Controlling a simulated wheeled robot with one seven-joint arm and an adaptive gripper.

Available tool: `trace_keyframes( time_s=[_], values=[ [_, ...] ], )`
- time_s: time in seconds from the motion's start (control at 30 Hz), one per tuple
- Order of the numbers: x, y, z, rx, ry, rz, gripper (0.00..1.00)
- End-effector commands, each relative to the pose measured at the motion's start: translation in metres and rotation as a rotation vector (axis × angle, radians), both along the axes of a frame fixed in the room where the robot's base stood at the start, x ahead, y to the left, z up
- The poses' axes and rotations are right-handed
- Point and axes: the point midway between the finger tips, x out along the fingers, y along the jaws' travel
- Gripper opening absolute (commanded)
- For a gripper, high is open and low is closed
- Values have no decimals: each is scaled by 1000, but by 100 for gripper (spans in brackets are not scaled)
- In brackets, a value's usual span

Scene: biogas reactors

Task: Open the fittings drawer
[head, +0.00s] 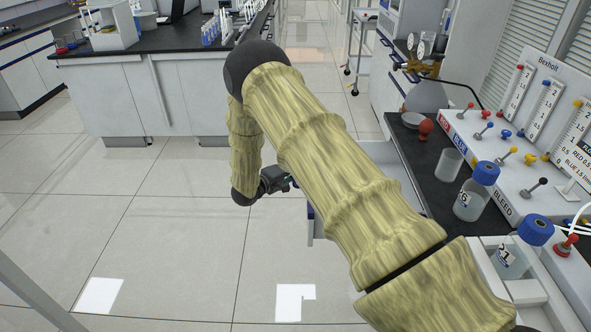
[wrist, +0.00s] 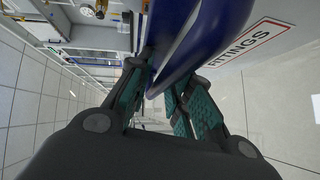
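The fittings drawer shows in the head view as a pale box standing out from the right-hand bench, with its blue-trimmed front (head: 310,222) partly behind my arm. In the wrist view its white front carries a red-framed FITTINGS label (wrist: 256,40). A blue handle (wrist: 205,45) runs from the top down between the teal-padded fingers of my gripper (wrist: 162,95). The fingers lie on both sides of the handle and look closed on it. In the head view my gripper (head: 285,183) is at the drawer front. The drawer's inside is mostly hidden by my arm.
The right bench (head: 433,190) carries a blue-capped bottle (head: 472,198), a beaker (head: 448,165) and a valve panel (head: 505,160). Another bench (head: 160,40) stands at the back left. The tiled floor left of my gripper is clear.

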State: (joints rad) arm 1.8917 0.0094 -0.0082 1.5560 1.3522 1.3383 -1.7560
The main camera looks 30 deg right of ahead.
Motion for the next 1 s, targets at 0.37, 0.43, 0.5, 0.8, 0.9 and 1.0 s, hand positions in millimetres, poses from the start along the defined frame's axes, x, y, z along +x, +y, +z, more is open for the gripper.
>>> trace_keyframes(
  time_s=[0.37,0.43,0.5,0.8,0.9,1.0],
  values=[
    [-7,25,3,0,1,1,21],
    [-10,37,5,0,2,2,21],
    [-14,50,7,1,1,1,21],
    [-27,97,14,0,1,2,21],
    [-29,106,15,1,0,1,21],
    [-31,111,17,0,0,0,21]
  ],
)
